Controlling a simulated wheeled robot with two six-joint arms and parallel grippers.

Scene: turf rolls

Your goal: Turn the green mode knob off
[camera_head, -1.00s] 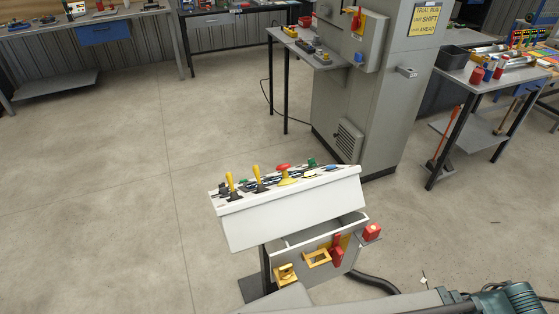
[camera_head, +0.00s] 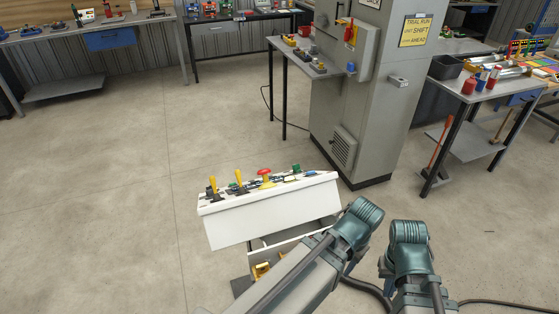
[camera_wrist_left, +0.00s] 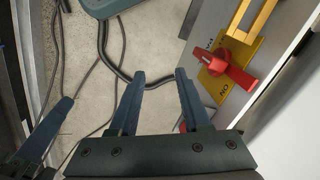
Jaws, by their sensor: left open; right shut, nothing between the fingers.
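A green knob (camera_head: 296,168) stands at the right of the white console's sloped top (camera_head: 325,177), in the head view. It is small there, and its setting cannot be read. My left gripper (camera_wrist_left: 152,78) is open in the left wrist view, with nothing between its fingers. It is beside a panel carrying a red handle (camera_wrist_left: 225,70) on a yellow plate. My right gripper (camera_wrist_left: 64,102) shows partly at the left of that view, shut and empty. In the head view my arms come in from the bottom right, and the left gripper's fingers are hidden.
A side table (camera_head: 470,95) with bottles is at the right. The floor left of the console is clear.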

